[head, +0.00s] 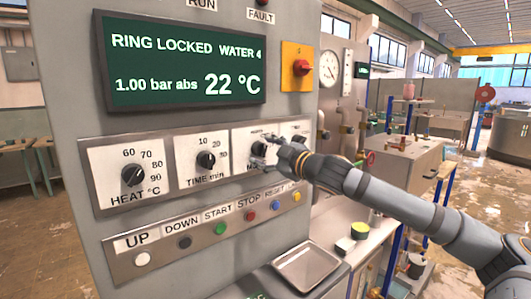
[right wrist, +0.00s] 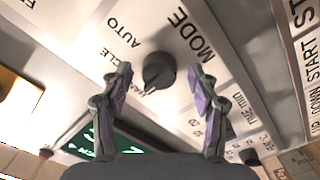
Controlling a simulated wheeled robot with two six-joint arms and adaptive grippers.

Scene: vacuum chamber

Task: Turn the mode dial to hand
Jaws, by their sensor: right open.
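The mode dial (right wrist: 158,72) is a round black knob on a white plate, with AUTO and MODE lettering beside it in the right wrist view. Another label at its lower edge is partly covered, and its exact setting is hard to read. My right gripper (right wrist: 161,78) is open, with one purple-padded finger on each side of the dial and gaps between pads and knob. In the head view the right gripper (head: 272,144) is at the panel, hiding much of the mode dial (head: 258,149). My left gripper is not in view.
The heat dial (head: 133,174) and time dial (head: 207,160) sit left of the mode dial. A row of push buttons (head: 221,229) runs below, and a display (head: 185,62) is above. A red switch on a yellow plate (head: 297,85) is at the upper right. A metal tray (head: 307,264) juts out below.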

